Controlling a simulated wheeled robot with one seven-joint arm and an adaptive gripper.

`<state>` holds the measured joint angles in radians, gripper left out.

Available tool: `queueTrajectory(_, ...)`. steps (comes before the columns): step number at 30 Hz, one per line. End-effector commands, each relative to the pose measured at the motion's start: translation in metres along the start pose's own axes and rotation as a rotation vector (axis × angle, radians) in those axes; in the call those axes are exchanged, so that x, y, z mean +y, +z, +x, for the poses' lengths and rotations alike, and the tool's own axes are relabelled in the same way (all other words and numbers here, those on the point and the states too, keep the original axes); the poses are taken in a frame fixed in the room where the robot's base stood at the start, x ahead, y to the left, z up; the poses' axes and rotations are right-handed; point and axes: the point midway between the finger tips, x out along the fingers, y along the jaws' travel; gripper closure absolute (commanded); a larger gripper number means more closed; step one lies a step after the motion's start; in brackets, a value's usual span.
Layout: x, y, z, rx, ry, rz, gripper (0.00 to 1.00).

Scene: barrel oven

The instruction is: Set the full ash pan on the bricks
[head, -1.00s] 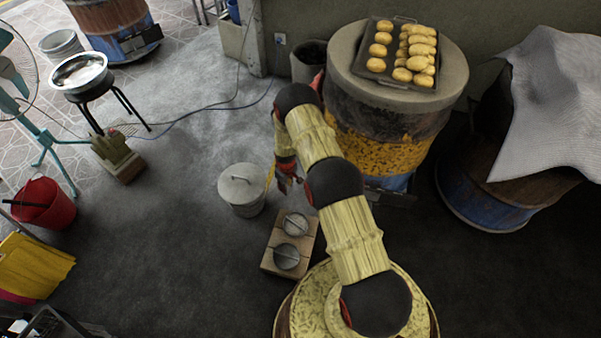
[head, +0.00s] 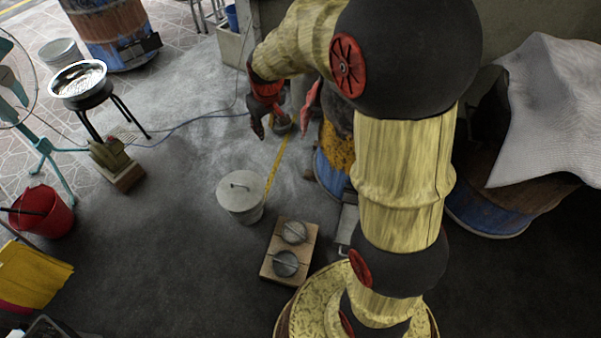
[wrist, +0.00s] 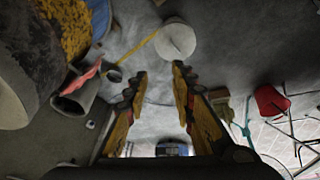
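My gripper (head: 270,122) is raised left of the barrel oven (head: 335,160). In the wrist view its two fingers (wrist: 160,76) stand apart with nothing between them. A grey, tray-like piece (head: 347,220) lies low at the oven's foot, partly hidden by my arm; it may be the ash pan, but I cannot see its contents. A low block (head: 122,178) with a greenish glove-like thing on it stands on the floor at left and may be the bricks. My arm hides most of the oven and its top.
A lidded grey bin (head: 241,193) and a board with two round metal pieces (head: 290,250) stand on the floor. A red bucket (head: 42,212), a stool with a pan (head: 80,80) and a fan stand are at left. Open floor lies between.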

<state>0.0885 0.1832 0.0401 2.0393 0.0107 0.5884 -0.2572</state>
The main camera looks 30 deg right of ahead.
Motion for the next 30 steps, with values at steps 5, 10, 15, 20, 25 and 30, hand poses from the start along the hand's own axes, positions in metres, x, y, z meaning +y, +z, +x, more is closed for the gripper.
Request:
queueTrajectory(5, -0.018, 0.032, -0.076, 0.049, 0.006, 0.032, 0.75)
queueTrajectory(10, -0.035, 0.072, -0.132, 0.089, 0.007, 0.064, 0.75)
queueTrajectory(15, -0.052, 0.119, -0.176, 0.130, 0.007, 0.097, 0.75)
queueTrajectory(20, -0.066, 0.166, -0.204, 0.166, 0.003, 0.127, 0.75)
queueTrajectory(25, -0.075, 0.203, -0.218, 0.193, 0.000, 0.152, 0.75)
queueTrajectory(30, -0.080, 0.220, -0.222, 0.202, -0.003, 0.164, 0.75)
